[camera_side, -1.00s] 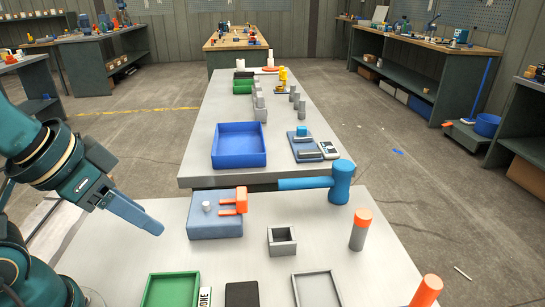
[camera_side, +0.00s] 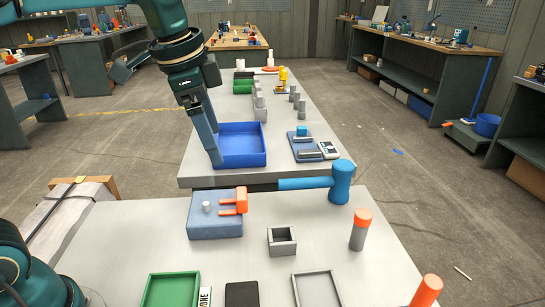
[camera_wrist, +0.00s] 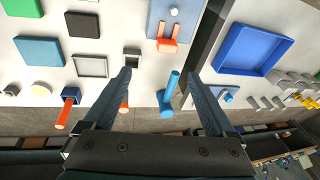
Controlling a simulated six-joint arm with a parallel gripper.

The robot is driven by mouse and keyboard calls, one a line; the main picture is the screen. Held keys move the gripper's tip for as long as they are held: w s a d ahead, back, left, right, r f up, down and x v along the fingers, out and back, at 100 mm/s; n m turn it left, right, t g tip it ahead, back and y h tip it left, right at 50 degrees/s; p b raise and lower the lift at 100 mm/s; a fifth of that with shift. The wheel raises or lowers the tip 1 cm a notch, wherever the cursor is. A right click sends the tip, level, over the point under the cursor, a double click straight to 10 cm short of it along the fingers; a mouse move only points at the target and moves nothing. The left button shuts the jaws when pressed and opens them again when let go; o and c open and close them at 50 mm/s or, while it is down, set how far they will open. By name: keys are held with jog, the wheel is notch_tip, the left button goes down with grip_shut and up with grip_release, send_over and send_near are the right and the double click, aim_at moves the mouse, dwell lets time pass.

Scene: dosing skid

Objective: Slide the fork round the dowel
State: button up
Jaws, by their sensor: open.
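The orange fork (camera_side: 236,203) lies on top of a blue-grey block (camera_side: 212,228), its two prongs pointing left. The light grey dowel (camera_side: 206,206) stands upright on the same block, left of the prong tips and apart from them. In the wrist view the fork (camera_wrist: 168,38) and the dowel (camera_wrist: 174,12) show at the top, the prongs pointing toward the dowel. My gripper (camera_side: 216,163) is above and behind the block in the side view, pointing down. In the wrist view my gripper (camera_wrist: 160,85) has its fingers wide apart with nothing between them.
A blue mallet (camera_side: 341,183) lies right of the block. A small grey open box (camera_side: 282,241) and an orange-topped grey cylinder (camera_side: 360,230) stand nearer. A green tray (camera_side: 168,291) is at the front. A blue tray (camera_side: 263,150) sits on the farther table.

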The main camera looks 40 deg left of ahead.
jog(key=m+g, duration=0.1)
jog(key=g, duration=0.1)
send_near(241, 192)
jog(key=shift+g, duration=0.6)
jog(key=f, duration=0.2)
jog(key=w+f, duration=0.1)
jog(key=f, duration=0.2)
jog(key=shift+f, duration=2.7)
